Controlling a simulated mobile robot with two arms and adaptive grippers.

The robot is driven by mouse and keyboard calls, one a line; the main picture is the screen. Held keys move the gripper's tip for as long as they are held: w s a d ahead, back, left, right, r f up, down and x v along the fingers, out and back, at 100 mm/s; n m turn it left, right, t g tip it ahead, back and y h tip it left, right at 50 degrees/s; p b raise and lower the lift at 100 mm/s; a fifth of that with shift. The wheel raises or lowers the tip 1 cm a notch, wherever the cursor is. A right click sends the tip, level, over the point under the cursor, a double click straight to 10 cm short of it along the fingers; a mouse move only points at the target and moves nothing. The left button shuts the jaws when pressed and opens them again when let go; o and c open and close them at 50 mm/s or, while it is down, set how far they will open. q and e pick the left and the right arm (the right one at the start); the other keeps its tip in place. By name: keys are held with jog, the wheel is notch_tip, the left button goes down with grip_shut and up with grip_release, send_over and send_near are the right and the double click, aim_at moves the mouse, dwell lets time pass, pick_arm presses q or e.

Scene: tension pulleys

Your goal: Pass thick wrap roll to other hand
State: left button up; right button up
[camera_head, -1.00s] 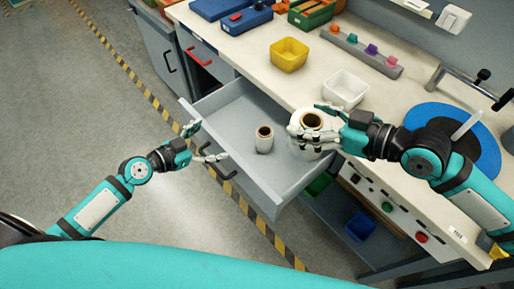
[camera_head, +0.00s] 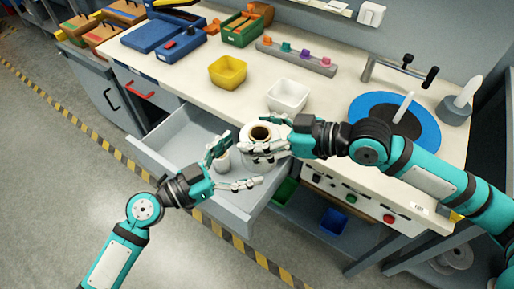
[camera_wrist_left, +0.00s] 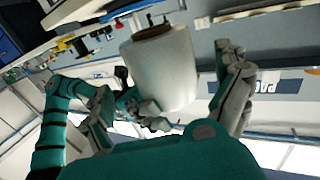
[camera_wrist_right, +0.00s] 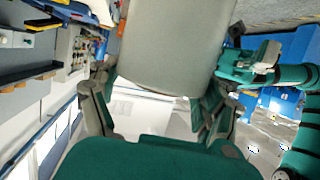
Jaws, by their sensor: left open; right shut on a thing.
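The thick wrap roll (camera_head: 256,152) is white with a brown core and is held upright above the open drawer. My right gripper (camera_head: 268,143) is shut on it from the right. My left gripper (camera_head: 243,158) is open at the roll's left, its fingers spread toward it. In the left wrist view the roll (camera_wrist_left: 162,72) stands ahead between the open fingers, with gaps showing at its sides. In the right wrist view the roll (camera_wrist_right: 175,45) fills the space between my right fingers.
A smaller roll (camera_head: 222,161) stands in the grey drawer (camera_head: 165,152), partly hidden by my left gripper. On the bench are a white bin (camera_head: 288,97), a yellow bin (camera_head: 227,72) and a blue round disc (camera_head: 425,125). Floor at the left is clear.

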pick_arm(q)
jog(key=x, duration=0.5)
jog(key=shift+w+d, duration=0.2)
jog(key=shift+d, duration=0.05)
jog(key=shift+c, duration=0.3)
jog(key=c, duration=1.4)
pick_arm(e)
jog(key=o, duration=1.5)
jog(key=shift+c, duration=0.2)
jog(key=shift+d, duration=0.1)
